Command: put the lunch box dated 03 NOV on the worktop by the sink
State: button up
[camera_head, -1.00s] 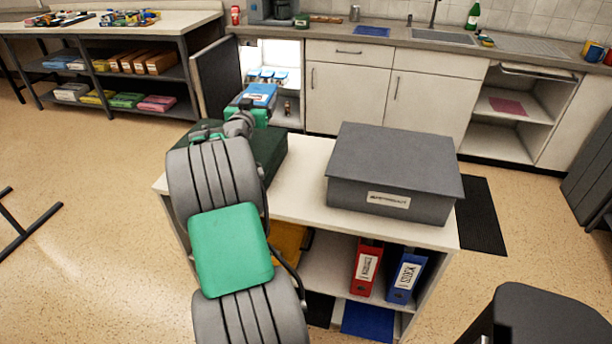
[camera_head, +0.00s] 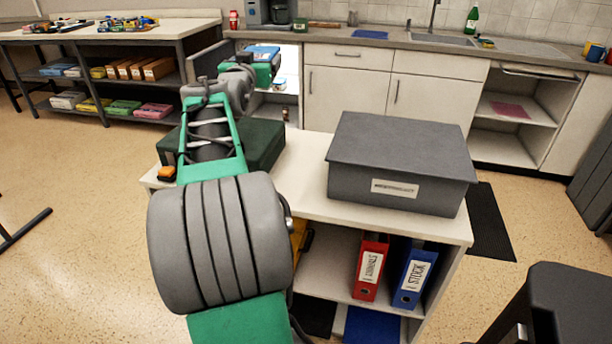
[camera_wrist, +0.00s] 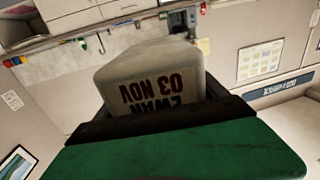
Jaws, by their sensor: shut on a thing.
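My gripper (camera_head: 263,60) is shut on a lunch box (camera_head: 262,51), which shows a blue top in the head view. In the wrist view, the pale box (camera_wrist: 150,72) sits between dark jaws, and its upside-down lettering reads EWAN, 03 NOV. The gripper holds it raised in front of the open, lit fridge, near the worktop's edge in the picture. The worktop (camera_head: 398,38) runs along the back wall, with the sink (camera_head: 440,39) and its tap to the right of my gripper.
A blue mat (camera_head: 370,34) lies left of the sink. A coffee machine (camera_head: 270,12) stands behind my gripper, and a green bottle (camera_head: 472,20) behind the sink. A grey lidded box (camera_head: 400,160) and a dark green case (camera_head: 265,145) stand on the low cabinet in front.

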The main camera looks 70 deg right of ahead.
jog(key=s+a+f+b, duration=0.1)
jog(key=s+a+b, duration=0.1)
jog(key=s+a, duration=0.35)
jog(key=s+a+f, duration=0.4)
jog(key=a+f, duration=0.1)
jog(key=f, duration=0.1)
jog(key=m+g+b, duration=0.2)
jog(key=b, duration=0.1)
send_over(289, 180)
jog(key=shift+h, duration=0.3)
notch_tip(289, 180, down, 20)
jog(key=shift+a, duration=0.1)
jog(key=shift+f+b, duration=0.3)
jog(key=shift+f, duration=1.4)
jog(key=shift+f, duration=0.1)
jog(key=shift+f, duration=0.15)
jog(key=o, duration=1.5)
